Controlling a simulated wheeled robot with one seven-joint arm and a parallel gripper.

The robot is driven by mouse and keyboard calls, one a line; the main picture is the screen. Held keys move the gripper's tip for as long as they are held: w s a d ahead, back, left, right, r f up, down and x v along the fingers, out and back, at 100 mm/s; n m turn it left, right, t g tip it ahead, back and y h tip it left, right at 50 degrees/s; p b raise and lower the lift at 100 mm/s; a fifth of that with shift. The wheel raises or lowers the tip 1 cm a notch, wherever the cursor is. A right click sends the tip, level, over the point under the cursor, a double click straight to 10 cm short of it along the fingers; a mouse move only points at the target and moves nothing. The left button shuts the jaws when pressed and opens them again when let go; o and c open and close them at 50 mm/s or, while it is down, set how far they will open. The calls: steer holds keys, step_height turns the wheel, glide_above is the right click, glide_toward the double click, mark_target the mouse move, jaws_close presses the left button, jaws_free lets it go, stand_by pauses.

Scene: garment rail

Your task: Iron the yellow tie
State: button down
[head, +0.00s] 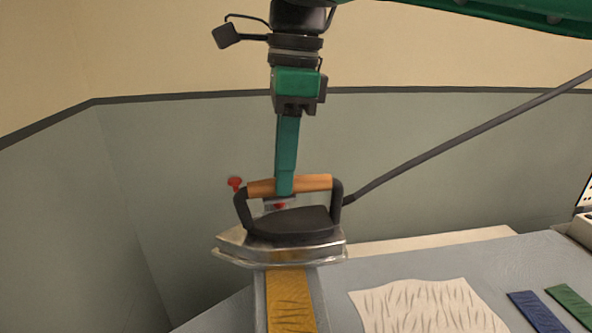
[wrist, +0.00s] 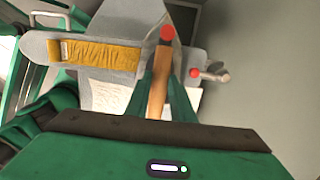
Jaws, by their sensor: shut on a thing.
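My gripper (head: 285,184) is shut on the wooden handle (head: 312,183) of the iron (head: 290,241). In the wrist view the green fingers of my gripper (wrist: 162,85) close around the same handle. The iron has a black top and a shiny metal body, with a dark cord running up to the right. The yellow tie (head: 291,300) lies on a narrow grey board (head: 319,306), with creases across it. It also shows in the wrist view (wrist: 100,55). The iron is at the tie's far end and hides it there. I cannot tell whether the soleplate touches the tie.
A creased white cloth (head: 425,306), a blue strip (head: 536,312) and a green strip (head: 572,302) lie on the grey table to the right. A pale device (head: 577,229) stands at the right edge.

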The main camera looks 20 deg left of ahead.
steer(key=shift+w+a, duration=0.45)
steer(key=shift+w, duration=0.4)
steer(key=shift+w+a, duration=0.45)
steer(key=shift+w, duration=0.45)
steer(key=w+a, duration=0.1)
steer(key=w, duration=0.2)
steer(key=shift+w+a, duration=0.1)
steer(key=shift+a, duration=0.3)
steer(key=shift+r, duration=0.1)
step_height(320, 180, up, 7)
stand_by(1.2)
